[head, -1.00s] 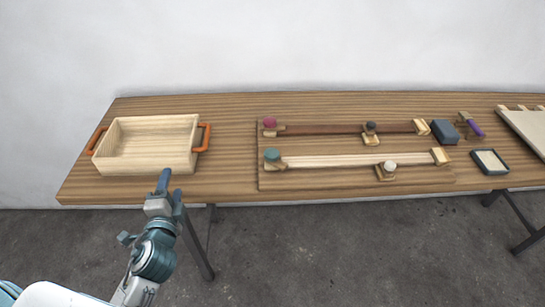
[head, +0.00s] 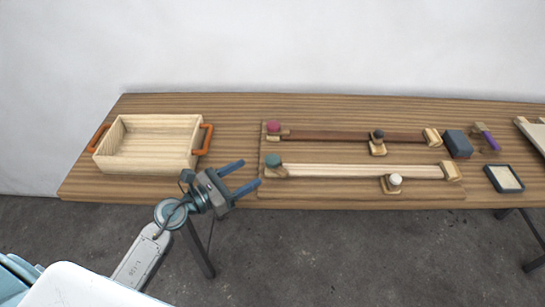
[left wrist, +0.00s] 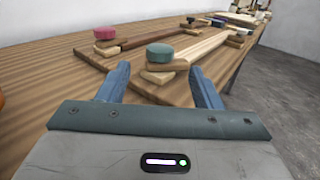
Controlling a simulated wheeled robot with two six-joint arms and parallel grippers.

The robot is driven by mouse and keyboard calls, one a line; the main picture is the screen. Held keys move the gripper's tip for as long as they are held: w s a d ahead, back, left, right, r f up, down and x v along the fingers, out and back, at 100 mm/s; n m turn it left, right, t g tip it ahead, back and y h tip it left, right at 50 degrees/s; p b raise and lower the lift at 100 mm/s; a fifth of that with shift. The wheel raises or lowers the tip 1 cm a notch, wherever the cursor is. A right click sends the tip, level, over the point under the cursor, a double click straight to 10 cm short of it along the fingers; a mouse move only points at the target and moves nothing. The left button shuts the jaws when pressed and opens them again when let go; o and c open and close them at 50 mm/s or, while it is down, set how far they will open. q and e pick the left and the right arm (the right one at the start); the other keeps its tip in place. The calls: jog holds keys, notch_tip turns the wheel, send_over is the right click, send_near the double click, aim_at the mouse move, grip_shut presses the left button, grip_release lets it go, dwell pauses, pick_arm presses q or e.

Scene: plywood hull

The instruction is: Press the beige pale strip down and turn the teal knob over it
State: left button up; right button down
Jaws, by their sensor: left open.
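The pale beige strip (head: 350,171) lies along the front of a wooden board (head: 340,189) on the table. The teal knob (head: 273,160) sits on a wooden block at the strip's left end; in the left wrist view the knob (left wrist: 159,53) is straight ahead, beyond the fingertips. Whether the block lies over the strip's end is hard to tell. My left gripper (head: 240,177) is open and empty, just left of the board, its fingers pointing at the knob. Both fingers show in the left wrist view (left wrist: 159,83). My right gripper is not in view.
A dark brown strip (head: 330,136) with a magenta knob (head: 273,127) lies behind. A white knob (head: 395,180) stands on a block at the pale strip's front edge. A wooden box (head: 150,165) with orange handles is left. A blue block (head: 457,144) and dark tray (head: 504,178) are right.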

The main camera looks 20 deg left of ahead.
aim_at(266, 162)
pick_arm(q)
jog(key=p+x, duration=0.2)
jog(key=x, duration=0.6)
jog(key=shift+r, duration=0.1)
jog(key=shift+w+d, duration=0.35)
jog(key=shift+w, duration=0.1)
jog(key=c, duration=0.9)
jog(key=shift+c, duration=0.5)
